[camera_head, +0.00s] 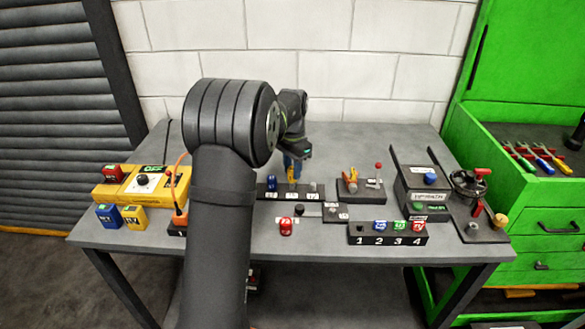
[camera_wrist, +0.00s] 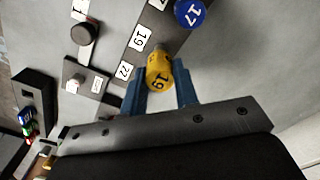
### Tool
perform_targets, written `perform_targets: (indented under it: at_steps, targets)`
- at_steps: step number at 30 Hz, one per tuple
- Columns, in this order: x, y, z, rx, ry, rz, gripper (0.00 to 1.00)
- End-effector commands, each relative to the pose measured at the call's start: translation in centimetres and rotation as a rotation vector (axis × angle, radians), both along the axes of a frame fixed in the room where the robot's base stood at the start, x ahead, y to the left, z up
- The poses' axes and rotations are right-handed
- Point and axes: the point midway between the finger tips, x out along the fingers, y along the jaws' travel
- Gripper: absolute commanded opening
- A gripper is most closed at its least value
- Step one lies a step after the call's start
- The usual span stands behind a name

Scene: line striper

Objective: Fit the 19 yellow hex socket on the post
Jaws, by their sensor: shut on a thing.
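The yellow hex socket, marked 19, is between the blue fingers of my gripper (camera_wrist: 160,92) in the wrist view (camera_wrist: 158,72). The fingers are shut on it. In the head view my gripper (camera_head: 292,168) points down over the middle of the black socket rack (camera_head: 262,193); whether the socket is clear of the rack I cannot tell. A small black block carries a short grey post (camera_head: 333,209), right of and in front of the rack. In the wrist view this bare post (camera_wrist: 76,83) lies left of the socket.
A blue socket marked 17 (camera_wrist: 189,12) stands on the rack. A numbered block (camera_head: 386,238) holds coloured caps at right. A yellow box (camera_head: 142,184) stands at left.

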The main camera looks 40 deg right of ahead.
Motion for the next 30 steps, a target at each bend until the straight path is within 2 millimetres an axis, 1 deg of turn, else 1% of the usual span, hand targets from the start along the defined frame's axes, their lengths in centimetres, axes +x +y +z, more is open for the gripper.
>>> perform_targets:
  at_steps: [30]
  targets:
    - [0.0,0.0,-1.5,0.0,0.0,0.0,0.07]
